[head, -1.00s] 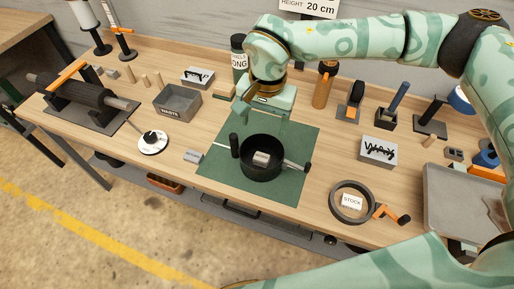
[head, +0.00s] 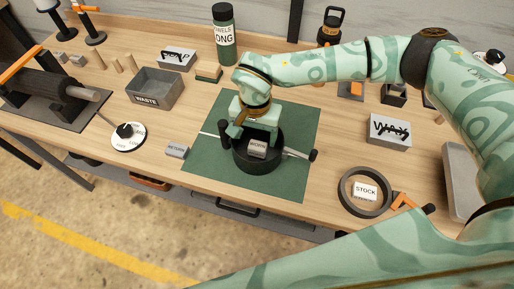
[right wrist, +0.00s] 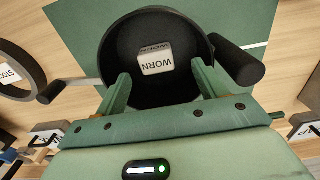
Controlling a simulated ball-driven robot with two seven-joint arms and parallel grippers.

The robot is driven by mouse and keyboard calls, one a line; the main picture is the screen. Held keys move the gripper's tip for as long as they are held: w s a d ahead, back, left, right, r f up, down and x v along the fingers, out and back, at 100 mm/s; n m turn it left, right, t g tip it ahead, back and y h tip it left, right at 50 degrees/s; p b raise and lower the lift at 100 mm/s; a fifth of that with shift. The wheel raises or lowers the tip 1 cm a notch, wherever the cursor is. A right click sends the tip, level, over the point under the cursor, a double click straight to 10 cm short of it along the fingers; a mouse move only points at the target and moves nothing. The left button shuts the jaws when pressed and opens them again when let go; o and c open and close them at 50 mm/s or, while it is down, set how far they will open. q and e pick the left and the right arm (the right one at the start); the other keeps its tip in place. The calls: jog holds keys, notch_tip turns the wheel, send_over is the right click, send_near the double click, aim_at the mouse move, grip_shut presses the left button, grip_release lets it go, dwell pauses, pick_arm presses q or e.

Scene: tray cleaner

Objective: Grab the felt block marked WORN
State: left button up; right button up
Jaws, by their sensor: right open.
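The WORN block (head: 257,149) is a small grey block with a white labelled top. It sits inside a round black pot (head: 256,168) with side handles, on a green mat (head: 205,170). My right gripper (head: 258,138) is open and empty, reaching down over the pot's back part. In the right wrist view the block (right wrist: 156,62) lies inside the pot (right wrist: 112,45). The two green fingertips (right wrist: 160,75) are spread at the pot's near side, one toward each side of the block, apart from it. My left gripper is not in view.
A grey RETURN block (head: 177,151) lies at the mat's left edge. A dark ring (head: 346,196) surrounds a STOCK block (head: 365,191). A TOWELS LONG canister (head: 223,35) stands behind.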

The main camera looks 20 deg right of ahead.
aim_at(258, 143)
jog(key=f, duration=0.2)
jog(key=f+b, duration=0.1)
jog(key=f, duration=0.2)
jog(key=shift+w+d+f, duration=0.1)
jog(key=shift+d+f, duration=0.25)
jog(key=shift+d, duration=0.05)
jog(key=c, duration=1.1)
